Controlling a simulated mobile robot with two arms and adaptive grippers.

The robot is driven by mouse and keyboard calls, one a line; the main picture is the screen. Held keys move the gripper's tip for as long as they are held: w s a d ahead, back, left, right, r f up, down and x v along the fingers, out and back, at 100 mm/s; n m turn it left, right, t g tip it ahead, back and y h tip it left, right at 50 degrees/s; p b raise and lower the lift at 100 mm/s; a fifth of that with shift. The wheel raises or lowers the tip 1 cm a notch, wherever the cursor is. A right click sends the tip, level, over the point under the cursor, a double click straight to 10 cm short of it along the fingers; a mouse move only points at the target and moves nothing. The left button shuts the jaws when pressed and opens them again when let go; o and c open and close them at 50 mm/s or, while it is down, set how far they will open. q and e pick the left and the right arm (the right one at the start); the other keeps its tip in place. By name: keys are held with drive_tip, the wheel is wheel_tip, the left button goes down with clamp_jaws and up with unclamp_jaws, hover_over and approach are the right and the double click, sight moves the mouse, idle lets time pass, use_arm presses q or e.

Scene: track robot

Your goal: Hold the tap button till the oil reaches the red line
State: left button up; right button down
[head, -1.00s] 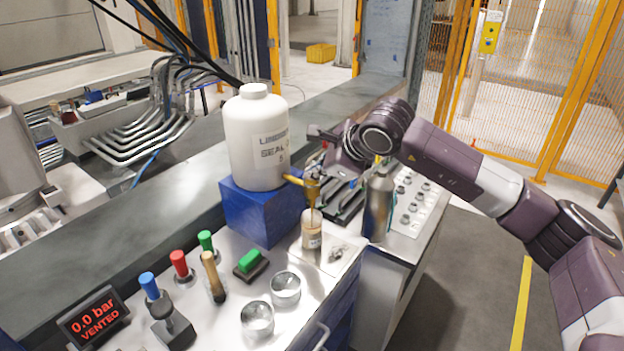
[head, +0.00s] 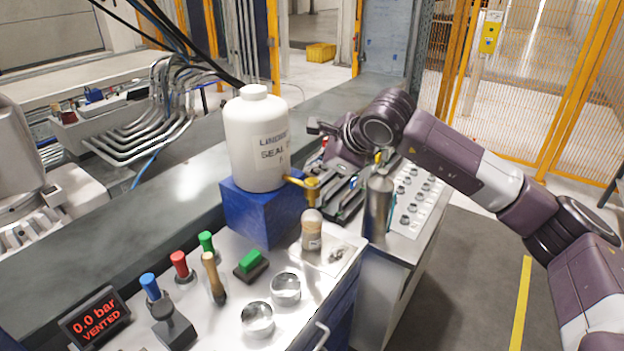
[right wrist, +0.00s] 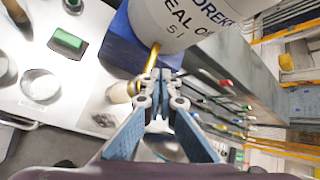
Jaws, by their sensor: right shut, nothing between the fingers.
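The brass tap (head: 311,188) sticks out from the white sealant drum (head: 256,140), which stands on a blue block (head: 258,212). Its brass pipe (right wrist: 152,58) also shows in the right wrist view. A small bottle (head: 312,236) with a pale top and a beige, labelled body stands upright under the tap; I cannot make out a red line or the oil level. My right gripper (right wrist: 160,80) is shut and empty, its fingertips close to the tap; I cannot tell whether they touch. In the head view it sits behind the tap. My left gripper is out of view.
A grey metal bottle (head: 378,207) stands right of the small bottle. A display (head: 97,318) reads 0.0 bar, VENTED.

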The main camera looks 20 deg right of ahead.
sight(313, 182)
drive_tip(key=shift+r, duration=0.1)
drive_tip(key=shift+r+p, duration=1.2)
drive_tip(key=shift+r, duration=1.25)
